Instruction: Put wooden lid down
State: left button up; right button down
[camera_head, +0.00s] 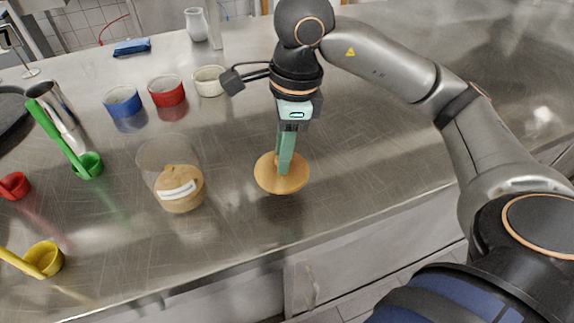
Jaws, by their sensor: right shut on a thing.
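The round wooden lid (267,181) is low over the steel counter, right of the clear jar; I cannot tell whether it touches the counter. My right gripper (284,168) points down and is shut on the lid at its middle; its fingers hide the grip point. The clear jar (160,158) stands upright without a lid, holding a light brown filling and bearing a white label. My left gripper is not in view.
Blue (122,101), red (167,91) and cream (209,81) bowls stand behind the jar. Green (86,165), red (14,185) and yellow (43,259) scoops lie at the left. The counter (400,150) right of the lid is clear.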

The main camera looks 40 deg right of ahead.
jog(key=shift+w+d+f, duration=0.2)
jog(key=shift+d+f, duration=0.1)
jog(key=shift+f, duration=0.2)
jog(key=f, duration=0.3)
jog(key=shift+w+d+f, duration=0.1)
jog(key=shift+d, duration=0.25)
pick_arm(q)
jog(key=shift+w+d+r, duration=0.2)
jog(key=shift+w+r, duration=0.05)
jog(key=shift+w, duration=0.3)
pick_arm(e)
jog(key=shift+f, duration=0.25)
pick_arm(q)
jog(key=shift+b, duration=0.3)
pick_arm(e)
jog(key=shift+f, duration=0.25)
jog(key=c, duration=0.7)
grip_release()
jog(key=shift+r, duration=0.1)
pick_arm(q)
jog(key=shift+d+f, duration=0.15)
pick_arm(e)
jog(key=shift+r, duration=0.1)
